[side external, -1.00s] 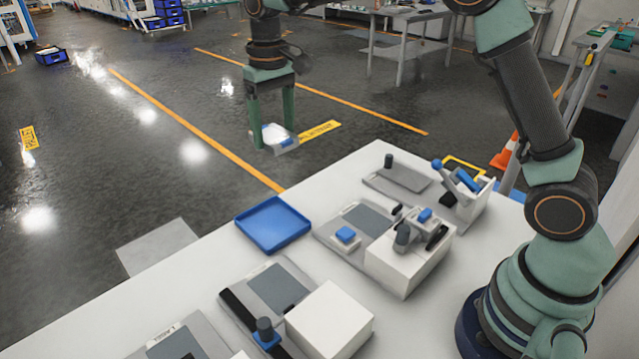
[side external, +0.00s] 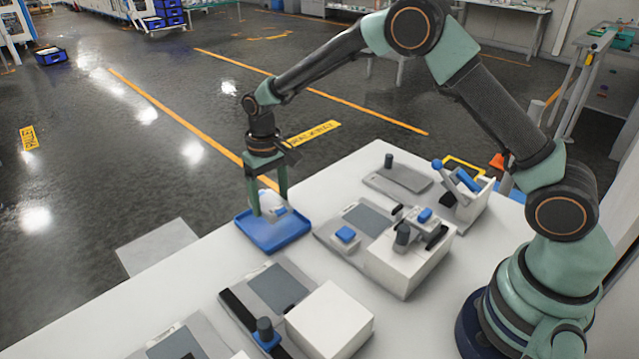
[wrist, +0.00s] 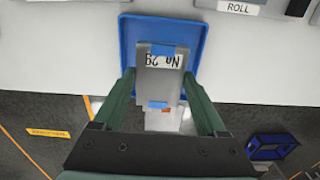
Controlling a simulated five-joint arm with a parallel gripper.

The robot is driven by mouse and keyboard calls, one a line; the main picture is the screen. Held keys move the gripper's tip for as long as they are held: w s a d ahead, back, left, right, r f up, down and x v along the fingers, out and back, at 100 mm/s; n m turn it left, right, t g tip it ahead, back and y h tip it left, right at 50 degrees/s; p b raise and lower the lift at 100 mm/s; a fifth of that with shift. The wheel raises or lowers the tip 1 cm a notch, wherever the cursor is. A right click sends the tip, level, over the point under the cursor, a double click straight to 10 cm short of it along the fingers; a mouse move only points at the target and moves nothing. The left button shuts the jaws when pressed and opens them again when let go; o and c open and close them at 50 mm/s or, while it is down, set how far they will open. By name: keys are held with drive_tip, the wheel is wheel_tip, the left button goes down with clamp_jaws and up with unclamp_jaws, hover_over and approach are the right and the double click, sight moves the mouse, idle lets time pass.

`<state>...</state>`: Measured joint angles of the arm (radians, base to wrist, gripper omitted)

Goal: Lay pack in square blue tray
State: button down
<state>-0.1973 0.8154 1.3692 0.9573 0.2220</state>
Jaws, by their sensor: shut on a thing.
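The square blue tray (side external: 268,243) stands on the white table near its far left edge, and it also shows in the wrist view (wrist: 196,38). My gripper (side external: 268,208) points down over the tray and is shut on the pack (side external: 273,203), which is pale with blue parts. In the wrist view the pack (wrist: 155,84) is grey with blue patches and a printed white label, between my two green fingers (wrist: 160,88). The pack is over the tray's inside area. Whether its underside touches the tray floor cannot be told.
A grey plate with a blue block (side external: 345,234) lies just right of the tray. Another plate and white box (side external: 330,318) lie nearer the camera. Dark floor (side external: 90,200) is beyond the table edge.

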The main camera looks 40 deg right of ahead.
sight(270, 203)
drive_tip(key=shift+f, duration=2.2)
drive_tip(key=shift+f, duration=0.1)
unclamp_jaws()
